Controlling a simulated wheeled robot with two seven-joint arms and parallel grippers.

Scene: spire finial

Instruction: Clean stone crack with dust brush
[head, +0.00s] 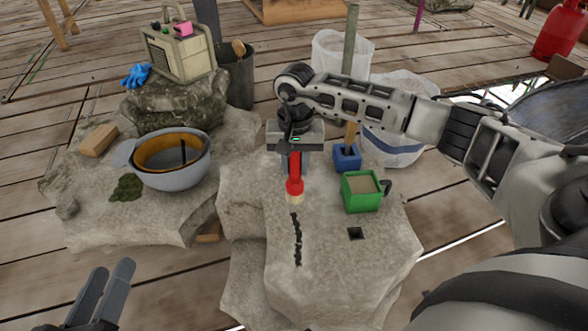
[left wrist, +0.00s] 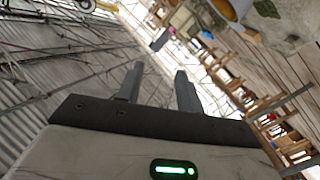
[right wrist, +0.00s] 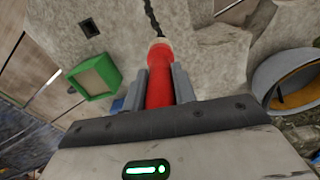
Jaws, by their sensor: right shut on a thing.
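A dark jagged crack (head: 297,238) runs down the top of the pale stone block (head: 340,270) in the head view. The crack's upper end also shows in the right wrist view (right wrist: 152,18). My right gripper (head: 294,165) is shut on the red handle of the dust brush (head: 295,185). The brush points down, with its pale bristle end just above or at the top end of the crack; I cannot tell whether it touches. In the right wrist view the red brush (right wrist: 159,75) sits between both fingers. My left gripper (head: 103,290) is open and empty at the lower left, away from the stone.
A green box (head: 361,192) and a blue block-shaped tool (head: 346,158) stand on the stone's right side, near a small square hole (head: 356,233). A grey bowl (head: 172,165) and a wooden block (head: 98,140) sit on the left rock. White bags (head: 400,95) stand behind.

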